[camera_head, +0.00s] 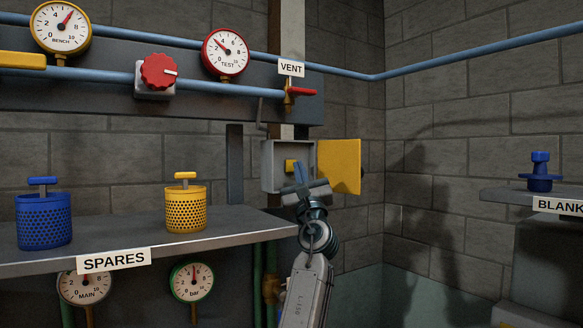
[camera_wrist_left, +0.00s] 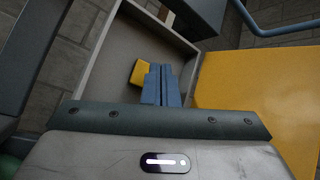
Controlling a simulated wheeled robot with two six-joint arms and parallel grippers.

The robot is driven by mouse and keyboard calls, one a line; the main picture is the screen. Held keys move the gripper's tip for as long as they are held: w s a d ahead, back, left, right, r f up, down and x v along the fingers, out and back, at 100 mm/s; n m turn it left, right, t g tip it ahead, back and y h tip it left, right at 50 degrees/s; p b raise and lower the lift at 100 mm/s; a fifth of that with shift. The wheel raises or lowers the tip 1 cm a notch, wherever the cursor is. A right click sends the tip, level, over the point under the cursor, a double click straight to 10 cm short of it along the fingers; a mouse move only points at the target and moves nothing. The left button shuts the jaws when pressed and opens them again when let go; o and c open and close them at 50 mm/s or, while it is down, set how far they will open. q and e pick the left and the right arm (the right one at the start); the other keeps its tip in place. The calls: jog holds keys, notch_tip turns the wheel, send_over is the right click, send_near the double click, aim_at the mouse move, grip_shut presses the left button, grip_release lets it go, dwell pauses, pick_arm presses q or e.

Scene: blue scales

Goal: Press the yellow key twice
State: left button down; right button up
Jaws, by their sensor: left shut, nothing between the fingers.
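The yellow key (camera_head: 289,165) sits inside a small grey box (camera_head: 269,160) on the wall, whose yellow door (camera_head: 339,166) stands open to the right. In the left wrist view the key (camera_wrist_left: 138,73) shows just left of my fingertips, partly hidden by them. My left gripper (camera_head: 299,172) is shut and empty, its blue fingers reaching into the box front. In the left wrist view the gripper (camera_wrist_left: 157,69) points into the box at the key. I cannot tell whether the fingertips touch the key. My right gripper is not in view.
A grey shelf (camera_head: 130,245) to the left holds a blue basket (camera_head: 43,222) and a yellow basket (camera_head: 186,210). Above are a red knob (camera_head: 159,71), gauges and a red-handled vent valve (camera_head: 301,91). A blue part (camera_head: 540,172) stands on the right ledge.

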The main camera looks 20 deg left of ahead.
pick_arm(q)
jog(key=shift+w+a, duration=0.3)
jog(key=shift+a, duration=0.1)
dwell(0.3)
jog(key=shift+w+a, duration=0.2)
jog(key=shift+a, duration=0.05)
dwell(0.4)
jog(key=shift+d, duration=0.1)
jog(key=shift+s+d, duration=0.45)
jog(key=shift+d, duration=0.05)
jog(key=shift+d, duration=0.1)
